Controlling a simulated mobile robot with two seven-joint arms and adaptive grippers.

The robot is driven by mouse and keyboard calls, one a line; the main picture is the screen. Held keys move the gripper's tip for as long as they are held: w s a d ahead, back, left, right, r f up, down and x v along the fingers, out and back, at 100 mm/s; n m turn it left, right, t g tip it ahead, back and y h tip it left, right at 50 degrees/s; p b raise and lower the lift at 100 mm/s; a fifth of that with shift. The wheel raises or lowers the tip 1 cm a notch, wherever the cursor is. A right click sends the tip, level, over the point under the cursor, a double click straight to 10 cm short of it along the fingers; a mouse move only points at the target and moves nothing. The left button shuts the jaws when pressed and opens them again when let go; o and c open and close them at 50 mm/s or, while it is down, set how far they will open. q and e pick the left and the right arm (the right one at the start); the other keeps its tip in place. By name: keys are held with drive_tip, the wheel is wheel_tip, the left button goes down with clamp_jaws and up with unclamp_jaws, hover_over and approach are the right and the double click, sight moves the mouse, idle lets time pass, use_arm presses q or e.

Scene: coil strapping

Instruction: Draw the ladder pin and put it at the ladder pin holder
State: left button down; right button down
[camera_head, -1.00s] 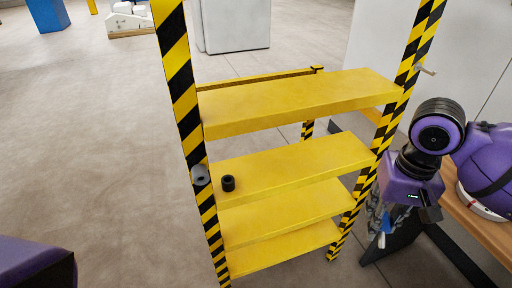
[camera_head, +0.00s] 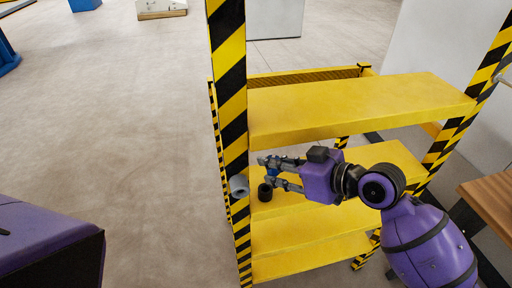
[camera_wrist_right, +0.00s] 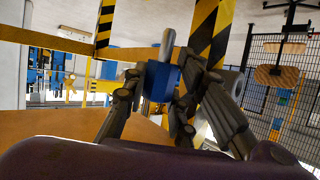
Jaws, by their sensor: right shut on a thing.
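My right gripper (camera_head: 268,171) is shut on a pin with a blue body (camera_head: 273,171). It is above the second yellow step of the ladder (camera_head: 360,105), close to the left striped post. In the right wrist view the pin's blue body (camera_wrist_right: 160,81) sits between my finger links, its grey rounded end (camera_wrist_right: 167,45) sticking out. A grey tube (camera_head: 239,186) is on the left post, just left of and below my fingertips. A short black cup (camera_head: 265,192) stands on the step under the fingers. I cannot tell which is the pin holder. My left gripper is out of view.
A grey rod (camera_head: 503,80) sticks out of the right striped post. A wooden surface (camera_head: 490,205) is at the right edge. The floor (camera_head: 150,130) left of the ladder is clear. The left post (camera_head: 228,60) stands very near my right fingers.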

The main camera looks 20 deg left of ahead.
drive_tip(key=shift+w+a+r+y, duration=0.15)
drive_tip(key=shift+w+a+y, duration=0.1)
drive_tip(key=shift+a, duration=0.15)
drive_tip(key=shift+w+a+r+y, duration=0.1)
drive_tip(key=shift+w+a+y, duration=0.15)
drive_tip(key=shift+a, duration=0.15)
drive_tip(key=shift+w+a+r, duration=0.1)
drive_tip(key=shift+a+r, duration=0.05)
drive_tip(key=shift+a, duration=0.1)
drive_tip(key=shift+w+r+t+y, duration=0.15)
drive_tip(key=shift+r+t+y, duration=0.15)
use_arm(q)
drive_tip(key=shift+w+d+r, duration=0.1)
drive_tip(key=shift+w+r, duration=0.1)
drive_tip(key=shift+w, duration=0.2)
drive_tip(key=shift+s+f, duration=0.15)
